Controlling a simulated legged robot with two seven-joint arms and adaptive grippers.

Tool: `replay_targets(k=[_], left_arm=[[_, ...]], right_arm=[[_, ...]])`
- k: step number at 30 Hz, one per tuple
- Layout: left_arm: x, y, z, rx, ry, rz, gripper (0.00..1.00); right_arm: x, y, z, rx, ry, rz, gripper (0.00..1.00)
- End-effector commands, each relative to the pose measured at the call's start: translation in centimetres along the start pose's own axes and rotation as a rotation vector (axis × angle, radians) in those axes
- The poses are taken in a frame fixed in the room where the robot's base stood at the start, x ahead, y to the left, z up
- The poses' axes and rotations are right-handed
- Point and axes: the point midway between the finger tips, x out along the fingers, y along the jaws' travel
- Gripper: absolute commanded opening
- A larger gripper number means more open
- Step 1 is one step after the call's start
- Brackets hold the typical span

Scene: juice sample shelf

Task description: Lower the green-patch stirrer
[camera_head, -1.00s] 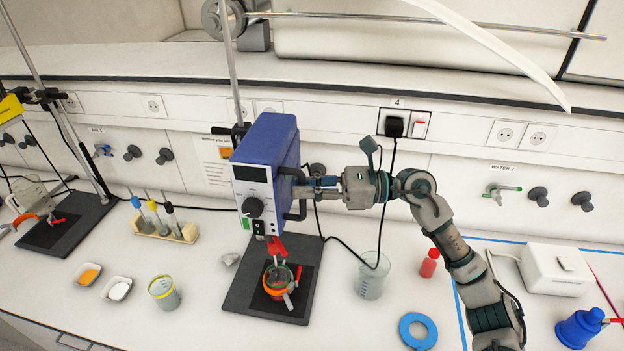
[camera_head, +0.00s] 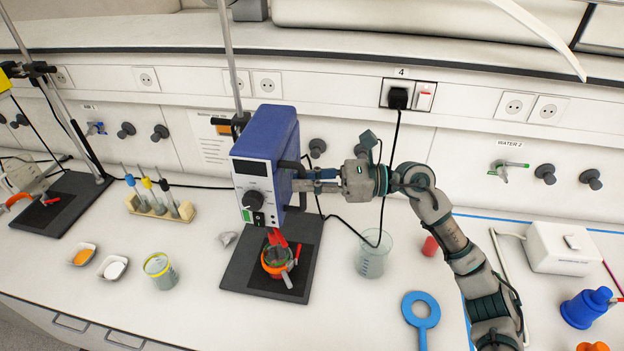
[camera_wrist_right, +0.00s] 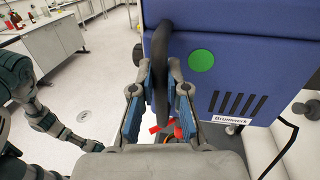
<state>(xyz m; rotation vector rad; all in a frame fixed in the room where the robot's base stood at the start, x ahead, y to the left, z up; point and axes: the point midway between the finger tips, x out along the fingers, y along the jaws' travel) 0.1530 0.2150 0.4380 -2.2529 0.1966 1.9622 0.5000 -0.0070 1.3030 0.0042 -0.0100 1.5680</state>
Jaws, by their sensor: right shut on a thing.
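The stirrer (camera_head: 265,165) is a blue box with a pale control front, a dial and a small green mark, clamped to an upright rod (camera_head: 230,60). A round green patch (camera_wrist_right: 201,60) shows on its blue side in the right wrist view. My right gripper (camera_head: 306,181) is shut on the black side handle (camera_wrist_right: 161,50), its fingers on both sides of it. An orange-held beaker (camera_head: 277,262) stands below on the dark base plate (camera_head: 240,270). Red parts between the stirrer and beaker partly hide the beaker's inside. My left gripper is not in view.
A glass beaker (camera_head: 374,255) and a red bottle (camera_head: 430,246) stand right of the base. A vial rack (camera_head: 160,212) and a yellow-rimmed beaker (camera_head: 160,270) are at left. A black cable hangs behind my right arm.

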Motion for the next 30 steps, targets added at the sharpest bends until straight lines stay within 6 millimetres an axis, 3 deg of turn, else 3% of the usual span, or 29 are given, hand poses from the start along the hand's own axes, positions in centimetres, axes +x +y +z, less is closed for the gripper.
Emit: replay_targets(k=[1, 4, 16, 30], left_arm=[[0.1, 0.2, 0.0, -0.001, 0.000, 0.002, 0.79], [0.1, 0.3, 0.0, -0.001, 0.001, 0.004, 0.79], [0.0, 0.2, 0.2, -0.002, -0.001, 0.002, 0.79], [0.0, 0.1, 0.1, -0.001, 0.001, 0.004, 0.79]], right_arm=[[0.4, 0.1, -0.8, 0.007, 0.014, 0.009, 0.17], [0.3, 0.1, -0.8, 0.006, 0.012, 0.008, 0.40], [-1.5, 0.1, -0.3, 0.004, 0.001, 0.001, 0.40], [-10.1, -0.2, -0.5, 0.006, 0.009, 0.004, 0.40]])
